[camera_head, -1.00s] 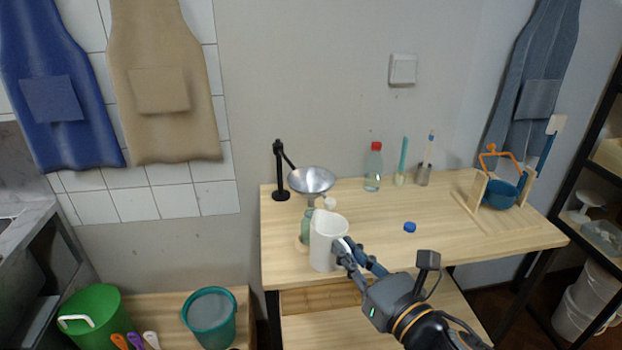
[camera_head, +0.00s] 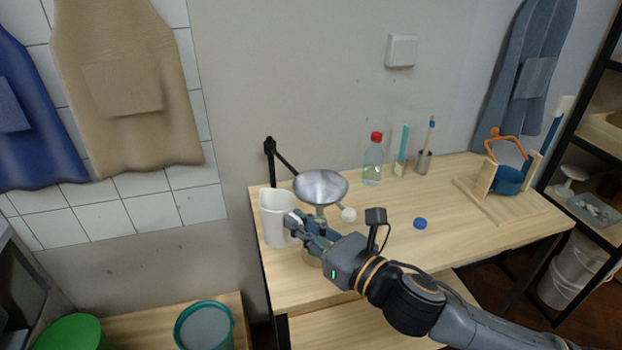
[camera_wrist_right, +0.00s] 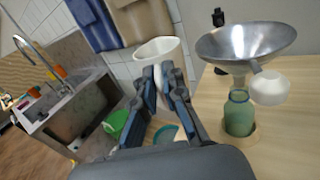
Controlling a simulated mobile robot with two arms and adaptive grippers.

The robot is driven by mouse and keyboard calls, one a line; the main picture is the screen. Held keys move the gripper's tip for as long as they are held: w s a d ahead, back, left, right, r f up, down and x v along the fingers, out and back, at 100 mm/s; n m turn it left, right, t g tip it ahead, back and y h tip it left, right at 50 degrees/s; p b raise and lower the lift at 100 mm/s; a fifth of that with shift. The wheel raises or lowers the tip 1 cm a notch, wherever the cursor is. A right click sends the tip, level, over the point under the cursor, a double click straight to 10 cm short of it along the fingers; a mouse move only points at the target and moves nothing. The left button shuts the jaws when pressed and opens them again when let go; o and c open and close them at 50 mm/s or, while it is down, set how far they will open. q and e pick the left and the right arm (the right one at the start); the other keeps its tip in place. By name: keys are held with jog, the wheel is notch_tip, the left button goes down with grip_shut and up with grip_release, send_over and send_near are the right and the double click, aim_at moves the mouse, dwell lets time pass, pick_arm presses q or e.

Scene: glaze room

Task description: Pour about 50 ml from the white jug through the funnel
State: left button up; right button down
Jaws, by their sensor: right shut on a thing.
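The white jug (camera_head: 275,222) is upright at the table's left edge in the head view, left of the funnel. My right gripper (camera_head: 292,222) is shut on it; the jug also shows between the fingers in the right wrist view (camera_wrist_right: 158,50). In the wrist view the funnel (camera_wrist_right: 245,42) is above a green glass bottle (camera_wrist_right: 238,115), which my right gripper mostly hides in the head view. The jug's contents cannot be seen. My left gripper is not in view.
A blue cap (camera_head: 420,223), a red-capped bottle (camera_head: 373,160) and a wooden frame with a blue pot (camera_head: 508,181) stand right. A teal bucket (camera_head: 205,327) is below left. The table's middle right is mostly clear.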

jog(key=shift+s+d+r, duration=0.1)
jog(key=shift+d+r, duration=0.1)
jog(key=shift+r, duration=0.15)
jog(key=shift+r+p, duration=0.35)
jog(key=shift+p, duration=0.1)
pick_arm(q)
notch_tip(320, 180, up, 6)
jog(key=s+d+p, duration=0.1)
jog(key=p, duration=0.4)
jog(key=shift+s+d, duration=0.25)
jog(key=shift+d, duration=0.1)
pick_arm(e)
jog(key=w+d+r+m, duration=0.5)
jog(key=m, duration=0.7)
jog(key=shift+r, duration=0.35)
jog(key=shift+w, duration=0.1)
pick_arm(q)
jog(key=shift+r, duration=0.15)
pick_arm(e)
jog(key=shift+f+m, duration=0.2)
jog(key=shift+m, duration=0.3)
